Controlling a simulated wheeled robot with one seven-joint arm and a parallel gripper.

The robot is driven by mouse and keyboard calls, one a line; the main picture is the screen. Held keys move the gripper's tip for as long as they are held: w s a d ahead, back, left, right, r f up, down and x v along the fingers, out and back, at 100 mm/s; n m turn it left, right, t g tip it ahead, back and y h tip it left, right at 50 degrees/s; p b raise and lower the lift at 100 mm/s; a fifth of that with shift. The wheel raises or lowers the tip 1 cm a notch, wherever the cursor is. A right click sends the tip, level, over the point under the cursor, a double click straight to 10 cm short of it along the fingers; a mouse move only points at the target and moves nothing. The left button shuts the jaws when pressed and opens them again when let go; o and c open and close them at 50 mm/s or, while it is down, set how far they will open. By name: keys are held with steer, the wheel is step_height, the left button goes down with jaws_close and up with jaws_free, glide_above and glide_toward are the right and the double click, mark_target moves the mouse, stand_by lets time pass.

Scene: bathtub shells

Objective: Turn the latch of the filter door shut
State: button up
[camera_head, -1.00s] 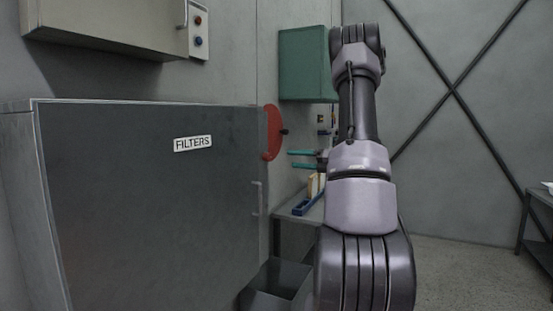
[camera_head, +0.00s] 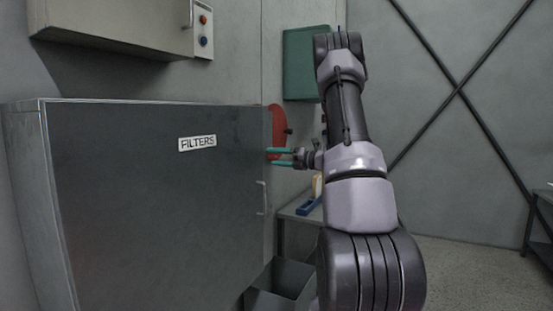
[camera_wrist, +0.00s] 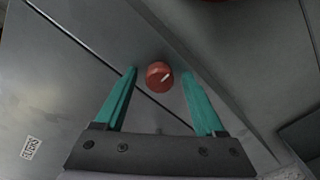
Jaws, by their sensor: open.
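The filter door (camera_head: 150,200) is a dark grey panel labelled FILTERS, at left in the head view; it looks flush with its cabinet. In the wrist view the door (camera_wrist: 75,95) ends at a dark diagonal seam. A round red knob with a pale bar (camera_wrist: 159,76), apparently the latch, sits beyond that seam.
An open grey bin (camera_head: 282,280) stands on the floor by the cabinet. A small table with a blue tray (camera_head: 309,206) is behind my arm. A grey box with buttons (camera_head: 115,22) overhangs the cabinet, and a green box (camera_head: 300,65) hangs at the back.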

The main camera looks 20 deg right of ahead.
jaws_close()
